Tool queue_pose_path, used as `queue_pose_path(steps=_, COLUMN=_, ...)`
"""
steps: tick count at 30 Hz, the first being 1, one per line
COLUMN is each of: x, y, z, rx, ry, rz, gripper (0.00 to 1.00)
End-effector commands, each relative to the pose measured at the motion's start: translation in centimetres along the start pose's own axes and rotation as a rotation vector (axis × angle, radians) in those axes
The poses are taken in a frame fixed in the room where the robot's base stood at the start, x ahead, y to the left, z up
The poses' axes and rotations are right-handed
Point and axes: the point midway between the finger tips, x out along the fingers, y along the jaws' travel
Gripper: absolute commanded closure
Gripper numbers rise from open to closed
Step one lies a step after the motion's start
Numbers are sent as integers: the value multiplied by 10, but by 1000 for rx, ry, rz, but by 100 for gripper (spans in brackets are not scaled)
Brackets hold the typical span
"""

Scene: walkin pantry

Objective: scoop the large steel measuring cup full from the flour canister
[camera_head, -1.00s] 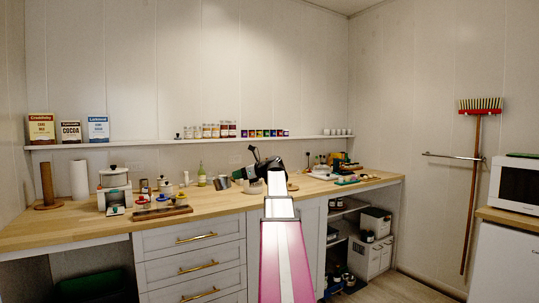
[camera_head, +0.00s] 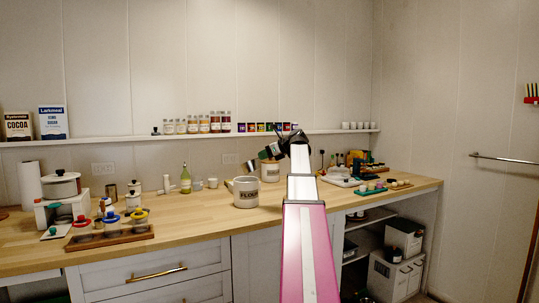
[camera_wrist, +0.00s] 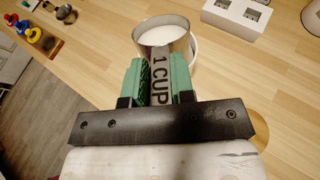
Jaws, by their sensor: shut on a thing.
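My gripper (camera_wrist: 159,85) is shut on the handle, marked "1 CUP", of the steel measuring cup (camera_wrist: 181,47), between its green pads. In the wrist view the cup's mouth faces up and white shows inside it; I cannot tell how level it is. A pale curved rim shows behind the cup. In the head view my gripper (camera_head: 277,150) is raised above the back of the counter, and the cup is hard to make out there. The white flour canister (camera_head: 246,194), labelled FLOUR, stands open on the counter, left of my arm and lower than the gripper.
Another pale canister (camera_head: 270,172) stands behind the flour canister. Jars with coloured lids on a wooden board (camera_head: 110,240) are at the left. A green bottle (camera_head: 185,178) stands near the wall. Bare countertop (camera_head: 190,215) lies left of the canister.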

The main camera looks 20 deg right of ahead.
Motion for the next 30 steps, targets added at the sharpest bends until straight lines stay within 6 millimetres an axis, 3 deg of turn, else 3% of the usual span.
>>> queue_pose_path(steps=25, x=36, y=-1, z=17, rx=-2, ry=467, rz=0, gripper=100)
queue_pose_path(steps=30, x=40, y=0, z=7, rx=0, ry=470, rz=0, gripper=100)
